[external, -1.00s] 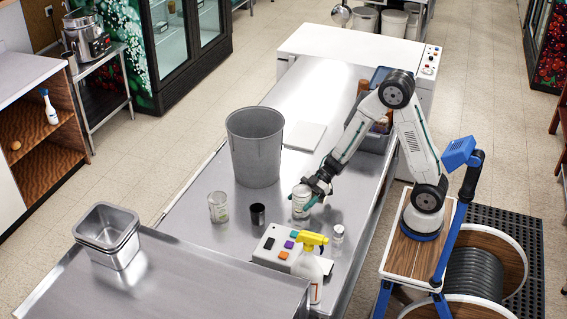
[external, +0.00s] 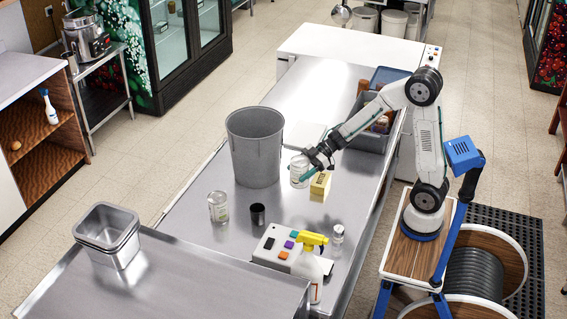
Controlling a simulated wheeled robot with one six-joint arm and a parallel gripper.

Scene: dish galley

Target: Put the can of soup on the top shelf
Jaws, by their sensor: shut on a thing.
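The can looks upright and raised above the steel counter. Its label is too small to read. A second pale can or jar (external: 218,208) stands on the counter to the left, and I cannot tell its contents. An open wooden shelf unit (external: 50,160) is at the far left, across the floor.
A yellow box (external: 320,185) is just below my gripper. A grey bin (external: 254,150) stands left of the held can. A dark cup (external: 257,214), a button panel (external: 280,250), a spray bottle (external: 311,262) and a small clear bottle (external: 337,238) are nearer. A grey crate (external: 368,138) is behind.

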